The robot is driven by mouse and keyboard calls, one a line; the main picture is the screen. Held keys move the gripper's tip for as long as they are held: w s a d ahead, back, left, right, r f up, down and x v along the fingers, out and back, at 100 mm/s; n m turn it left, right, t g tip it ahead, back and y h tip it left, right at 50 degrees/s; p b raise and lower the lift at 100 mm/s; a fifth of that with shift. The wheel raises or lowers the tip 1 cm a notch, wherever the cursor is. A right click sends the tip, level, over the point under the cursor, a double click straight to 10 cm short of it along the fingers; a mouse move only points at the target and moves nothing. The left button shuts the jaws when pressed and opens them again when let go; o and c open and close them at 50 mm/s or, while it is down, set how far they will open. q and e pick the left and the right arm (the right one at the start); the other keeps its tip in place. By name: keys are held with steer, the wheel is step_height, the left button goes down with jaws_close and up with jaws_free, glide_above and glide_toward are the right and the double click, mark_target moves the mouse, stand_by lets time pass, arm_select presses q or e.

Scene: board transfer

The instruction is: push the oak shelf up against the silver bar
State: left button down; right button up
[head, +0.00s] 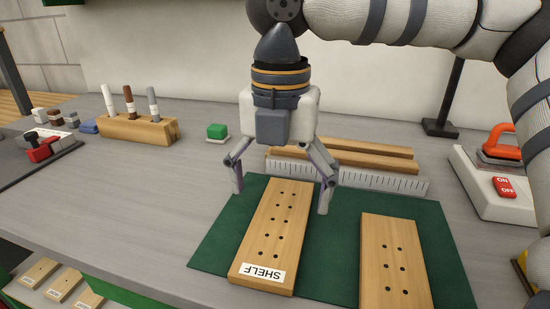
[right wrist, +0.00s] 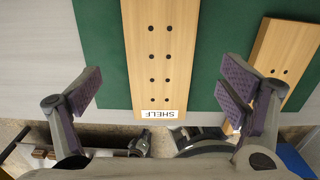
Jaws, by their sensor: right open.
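The oak shelf (head: 273,232) is a light wooden board with two rows of holes and an upside-down SHELF label at its near end. It lies flat on a green mat (head: 342,225), and its far end points at the silver bar (head: 375,181), a ruler-marked strip at the mat's far edge. My gripper partly hides the space between them, so I cannot tell whether they touch. My right gripper (head: 281,194) is open and empty above the shelf's far part, fingers to either side. In the right wrist view the shelf (right wrist: 150,60) shows between the open fingers. My left gripper is out of view.
A second holed board (head: 394,265) lies to the right on the mat. Wooden strips (head: 372,161) lie behind the bar.

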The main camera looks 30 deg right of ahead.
mark_target(284, 206)
step_height(284, 206, down, 4)
steer(key=shift+f+b, duration=0.25)
steer(key=shift+b, duration=0.2)
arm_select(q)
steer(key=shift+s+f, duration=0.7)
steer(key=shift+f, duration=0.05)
arm_select(e)
steer(key=shift+c, duration=0.6)
